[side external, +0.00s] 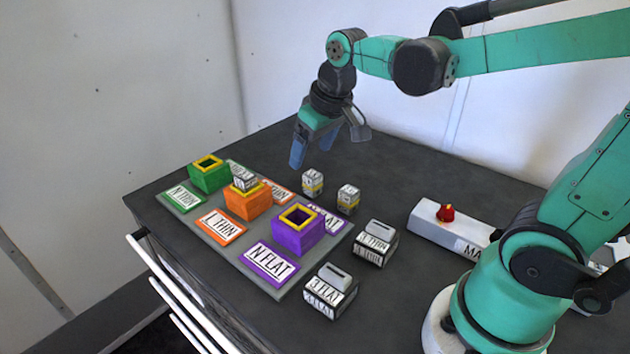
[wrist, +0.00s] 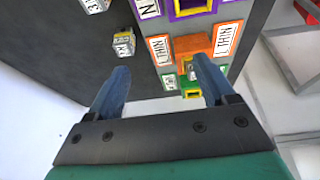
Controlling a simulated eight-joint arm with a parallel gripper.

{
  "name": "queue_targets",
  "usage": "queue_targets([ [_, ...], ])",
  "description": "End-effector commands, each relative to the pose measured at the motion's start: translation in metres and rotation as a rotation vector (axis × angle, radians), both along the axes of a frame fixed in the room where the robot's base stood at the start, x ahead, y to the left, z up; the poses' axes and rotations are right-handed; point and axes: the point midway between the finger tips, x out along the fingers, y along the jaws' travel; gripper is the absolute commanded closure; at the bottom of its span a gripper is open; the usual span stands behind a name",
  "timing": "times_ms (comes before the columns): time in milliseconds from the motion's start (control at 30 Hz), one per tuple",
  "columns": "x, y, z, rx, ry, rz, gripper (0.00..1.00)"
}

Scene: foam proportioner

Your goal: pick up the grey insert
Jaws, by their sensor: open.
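Small grey-white blocks with a yellow band and printed labels, which look like the inserts, stand on the dark bench: one (side external: 312,183) nearer my gripper, another (side external: 348,199) to its right. The wrist view shows one (wrist: 124,44) beyond the left finger and part of another (wrist: 95,5) at the top edge. A similar grey block (side external: 244,180) sits in the top of the orange housing (side external: 241,204). I cannot tell which is the grey insert. My gripper (side external: 299,160) is open and empty above the bench, behind the housings; its blue fingers (wrist: 163,72) point at the bench.
A green housing (side external: 209,178) and a purple housing (side external: 298,236) with yellow-rimmed openings stand on a grey board with labels. Two labelled blocks with grey tabs (side external: 376,243) (side external: 330,290) stand right of the board. A white box with a red button (side external: 446,213) is farther right.

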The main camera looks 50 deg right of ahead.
Motion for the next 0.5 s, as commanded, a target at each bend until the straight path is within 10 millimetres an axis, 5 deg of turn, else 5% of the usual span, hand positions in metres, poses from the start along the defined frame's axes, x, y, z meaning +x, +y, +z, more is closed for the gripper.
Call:
queue_targets([
  [200, 0.043, -0.039, -0.025, 0.015, 0.182, -0.035, 0.24],
  [500, 0.066, -0.075, -0.068, 0.051, 0.341, -0.056, 0.24],
])
